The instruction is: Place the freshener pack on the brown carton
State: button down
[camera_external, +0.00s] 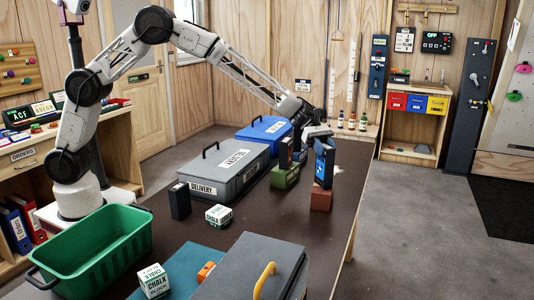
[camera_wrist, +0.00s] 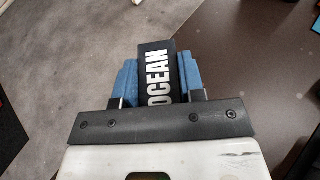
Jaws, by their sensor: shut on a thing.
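The freshener pack, a dark pack lettered OCEAN (camera_wrist: 168,72), sits between the blue fingers of my gripper (camera_wrist: 160,85) in the wrist view. My gripper is shut on it. In the external view, my gripper (camera_external: 322,145) points down at the far right of the table, with a blue and dark upright shape at its fingers. The brown carton (camera_external: 320,199) is directly below that shape, near the table's right edge. I cannot tell whether the pack touches the carton. The carton cannot be made out in the wrist view.
A green box (camera_external: 285,178) with dark upright packs stands just left of the carton. The grey delivery case (camera_external: 225,168) and a blue case (camera_external: 264,131) are further left. A green crate (camera_external: 95,250), chalk block boxes (camera_external: 153,281) and a grey toolbox (camera_external: 255,268) stand nearer.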

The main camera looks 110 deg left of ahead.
jog(key=shift+f, duration=0.15)
jog(key=c, duration=0.7)
grip_release()
jog(key=v, duration=1.2)
jog(key=shift+d+r, duration=0.1)
jog(key=shift+r, duration=0.15)
